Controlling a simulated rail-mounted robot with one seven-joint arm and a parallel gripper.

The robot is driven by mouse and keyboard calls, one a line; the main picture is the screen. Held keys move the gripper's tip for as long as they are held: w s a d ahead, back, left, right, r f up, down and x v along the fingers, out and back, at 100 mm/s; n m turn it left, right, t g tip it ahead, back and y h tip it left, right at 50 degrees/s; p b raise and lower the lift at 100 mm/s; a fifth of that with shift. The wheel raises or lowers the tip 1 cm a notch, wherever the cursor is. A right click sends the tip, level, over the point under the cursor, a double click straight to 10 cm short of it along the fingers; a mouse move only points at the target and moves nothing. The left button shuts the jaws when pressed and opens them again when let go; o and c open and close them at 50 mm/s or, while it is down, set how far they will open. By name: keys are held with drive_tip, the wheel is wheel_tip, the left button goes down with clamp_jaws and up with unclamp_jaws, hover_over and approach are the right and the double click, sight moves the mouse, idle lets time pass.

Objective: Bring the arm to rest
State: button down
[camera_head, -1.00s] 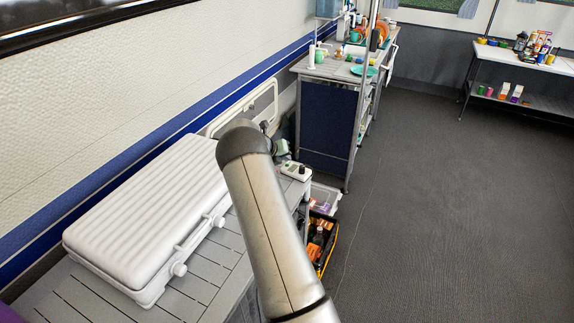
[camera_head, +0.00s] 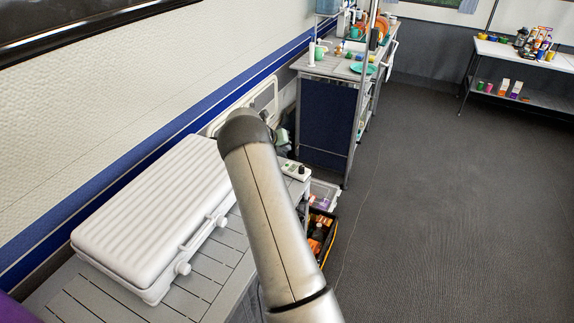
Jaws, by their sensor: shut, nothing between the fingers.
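My arm (camera_head: 268,215) rises from the bottom middle of the head view to a dark rounded joint at its upper end. A small dark and greenish shape shows just behind that joint; I cannot tell whether it is part of my arm. My gripper cannot be made out, so its fingers and what is around them are hidden.
A closed white grill-like case (camera_head: 155,210) lies on a grey slatted table (camera_head: 200,275) left of my arm. A small white device (camera_head: 295,170) sits at its far end. A black crate (camera_head: 327,250) is on the floor. A blue-sided counter (camera_head: 325,125) stands beyond. Open floor lies right.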

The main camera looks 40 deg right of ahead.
idle(0.4)
drive_tip(key=s+a+r+m+y, duration=0.3)
drive_tip(key=s+a+r+m, duration=0.5)
drive_tip(key=a, duration=0.3)
drive_tip(key=s+a+r+m+y, duration=0.2)
drive_tip(key=s+a+r+m, duration=0.55)
drive_tip(key=a, duration=0.45)
drive_tip(key=s+a+m+y, duration=0.2)
drive_tip(key=s+a+m, duration=0.4)
drive_tip(key=s, duration=0.6)
drive_tip(key=s+a+m+y, duration=0.2)
drive_tip(key=s+a+m, duration=0.5)
drive_tip(key=s+a, duration=0.3)
drive_tip(key=s, duration=0.2)
drive_tip(key=shift+s+a, duration=0.3)
drive_tip(key=shift+s, duration=0.1)
